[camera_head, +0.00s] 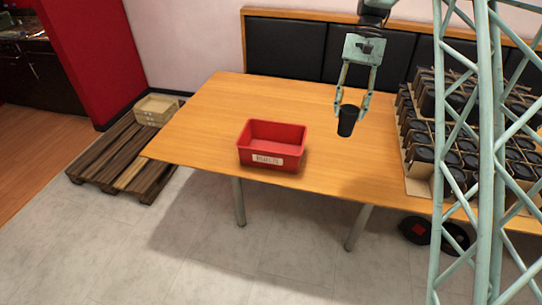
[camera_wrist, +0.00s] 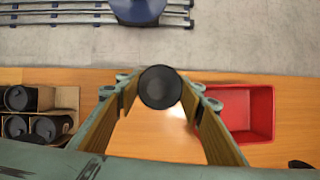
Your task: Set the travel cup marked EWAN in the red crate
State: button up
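My gripper (camera_head: 352,104) is shut on a black travel cup (camera_head: 347,122) and holds it upright above the wooden table, to the right of the red crate. In the wrist view the round dark lid of the cup (camera_wrist: 160,87) sits between the two fingers. No name can be read on the cup from here. The red crate (camera_head: 271,151) stands on the table near its front edge, with a white label on its front, and looks empty. It also shows in the wrist view, right of the fingers (camera_wrist: 262,115).
Cardboard boxes with several black cups (camera_head: 418,170) fill the right end of the table (camera_head: 205,120). The table between crate and boxes is clear. A black padded bench back (camera_head: 285,48) runs behind. A wooden pallet (camera_head: 115,150) with a small box lies left on the floor.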

jog(key=shift+a, duration=0.1)
jog(key=shift+w+a+f+m, duration=0.25)
jog(key=shift+a+f+m, duration=0.1)
jog(key=shift+f+m, duration=0.05)
jog(key=w+a+f+m+t, duration=0.2)
jog(key=w+a+f+m, duration=0.2)
jog(key=a+m, duration=0.4)
jog(key=w+a+f+m+t+y+b, duration=0.1)
jog(key=w+a+f+m+t, duration=0.2)
jog(key=a+m, duration=0.5)
jog(key=w+a+f+m+t, duration=0.3)
jog(key=w+a+f+m, duration=0.2)
jog(key=a+m, duration=0.3)
jog(key=shift+w+a+f+m+b, duration=0.3)
jog(key=shift+w+a+f, duration=0.05)
jog(key=shift+a+f, duration=0.45)
jog(key=shift+f+b, duration=0.7)
jog(key=shift+f, duration=1.8)
jog(key=shift+f, duration=0.1)
